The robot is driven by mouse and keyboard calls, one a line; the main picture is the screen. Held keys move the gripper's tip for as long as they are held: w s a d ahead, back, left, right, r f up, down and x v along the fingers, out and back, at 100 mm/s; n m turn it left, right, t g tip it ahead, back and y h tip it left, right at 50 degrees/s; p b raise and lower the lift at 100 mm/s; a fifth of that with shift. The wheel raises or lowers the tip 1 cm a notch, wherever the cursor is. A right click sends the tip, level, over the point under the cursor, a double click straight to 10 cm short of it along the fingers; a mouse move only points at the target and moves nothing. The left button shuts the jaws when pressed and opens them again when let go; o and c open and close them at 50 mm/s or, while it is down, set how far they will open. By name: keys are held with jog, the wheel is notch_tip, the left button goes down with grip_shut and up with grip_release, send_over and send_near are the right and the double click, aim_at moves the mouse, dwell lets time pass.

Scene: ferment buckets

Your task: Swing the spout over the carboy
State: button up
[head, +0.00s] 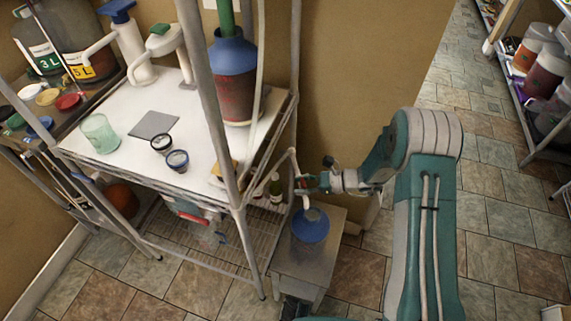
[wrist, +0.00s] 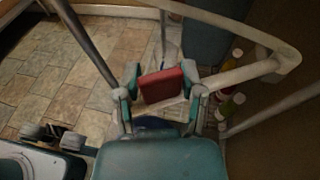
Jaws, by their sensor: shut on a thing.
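In the wrist view the white pipe (wrist: 243,74) comes in from the right to my gripper. My gripper (head: 303,183) is shut on a red grip (wrist: 161,86) that appears to belong to the spout; the red piece sits between both fingers in the wrist view. The carboy (head: 308,247), with a blue top, stands on a low stand just below my gripper. A short white end of the spout shows near the carboy's top; whether they line up exactly, I cannot tell.
A metal rack with a white top (head: 120,165) stands left, its post close to the spout. A dark red vessel with a blue top (head: 233,75) stands on it. The low stand (head: 300,268) bears the carboy. Tiled floor (head: 490,200) is clear at right, before another shelf.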

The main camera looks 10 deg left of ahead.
jog(key=shift+d+f+g, duration=0.1)
jog(key=shift+d+g, duration=0.2)
jog(key=shift+d, duration=0.05)
jog(key=shift+w+d+n+g, duration=0.4)
jog(key=shift+w+d, duration=0.05)
jog(key=shift+d, duration=0.3)
jog(key=shift+c, duration=0.2)
jog(key=o, duration=1)
jog(key=shift+d, duration=0.2)
jog(key=shift+o, duration=0.2)
jog(key=shift+w+a, duration=0.1)
jog(key=shift+a, duration=0.15)
jog(key=v, duration=0.7)
jog(key=shift+r, duration=0.25)
